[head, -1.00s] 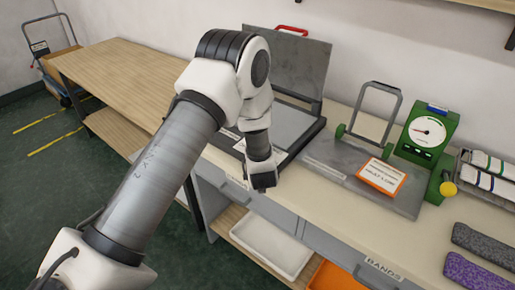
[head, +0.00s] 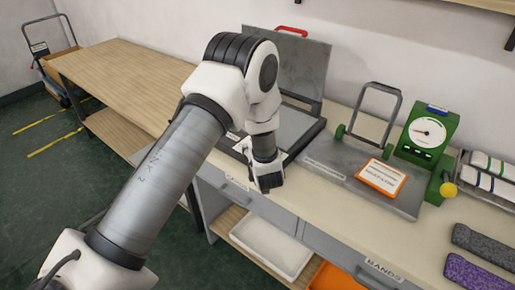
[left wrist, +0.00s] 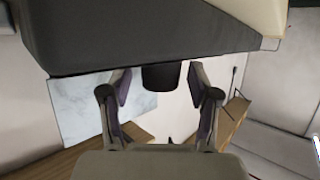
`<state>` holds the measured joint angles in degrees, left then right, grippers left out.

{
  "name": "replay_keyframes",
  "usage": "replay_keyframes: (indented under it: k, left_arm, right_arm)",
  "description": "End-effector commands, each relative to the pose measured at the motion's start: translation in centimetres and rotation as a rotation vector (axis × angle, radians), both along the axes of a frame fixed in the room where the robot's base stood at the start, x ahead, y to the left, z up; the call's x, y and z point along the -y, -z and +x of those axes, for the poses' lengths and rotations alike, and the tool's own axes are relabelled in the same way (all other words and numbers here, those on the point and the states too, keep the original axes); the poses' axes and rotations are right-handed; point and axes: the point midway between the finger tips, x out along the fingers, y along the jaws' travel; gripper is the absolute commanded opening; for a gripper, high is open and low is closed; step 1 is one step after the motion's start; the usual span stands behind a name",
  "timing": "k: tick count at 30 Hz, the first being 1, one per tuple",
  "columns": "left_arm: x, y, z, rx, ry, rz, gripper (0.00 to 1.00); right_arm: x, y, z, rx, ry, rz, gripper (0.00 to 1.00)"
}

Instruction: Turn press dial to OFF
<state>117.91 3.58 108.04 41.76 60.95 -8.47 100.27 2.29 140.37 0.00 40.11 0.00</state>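The press (head: 302,128), a dark grey base with a raised grey lid (head: 290,72) and red handle, stands on the table behind my left arm. My left gripper (head: 270,184) is at the press's front edge, in front of the drawers. In the left wrist view its two fingers (left wrist: 162,92) are apart. A short dark round piece (left wrist: 161,77) shows between them, below a dark block; it may be the press dial, but no marking is readable. My arm hides part of the press front in the head view. My right gripper is not in view.
Right of the press are a grey plate with an orange-edged card (head: 381,179), a grey handle frame (head: 374,115) and a green gauge (head: 426,134) with a yellow knob. Knitted pieces (head: 482,247) lie at the far right. The wooden table top (head: 130,75) at left is clear.

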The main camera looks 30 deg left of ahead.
Motion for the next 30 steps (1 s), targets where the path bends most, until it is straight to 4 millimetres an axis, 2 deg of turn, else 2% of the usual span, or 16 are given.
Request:
replay_keyframes:
  k: [4, 7, 15, 19, 30]
  left_arm:
    - [0.4, -0.3, -0.3, 0.0, 0.001, 0.0, 0.61]
    - [1.4, -0.9, -1.3, 0.0, 0.003, 0.001, 0.61]
    - [5.5, -3.5, -6.1, -0.001, 0.006, 0.006, 0.61]
    - [6.9, -4.3, -7.6, -0.002, 0.003, 0.002, 0.61]
    - [7.3, -4.6, -8.3, 0.0, 0.0, 0.0, 0.61]
  right_arm:
    - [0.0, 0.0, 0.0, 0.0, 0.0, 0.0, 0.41]
    - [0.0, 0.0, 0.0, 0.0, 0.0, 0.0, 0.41]
    - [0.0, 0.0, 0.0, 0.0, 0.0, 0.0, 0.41]
    - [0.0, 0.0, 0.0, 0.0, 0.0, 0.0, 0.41]
    - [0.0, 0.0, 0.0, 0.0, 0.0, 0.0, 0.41]
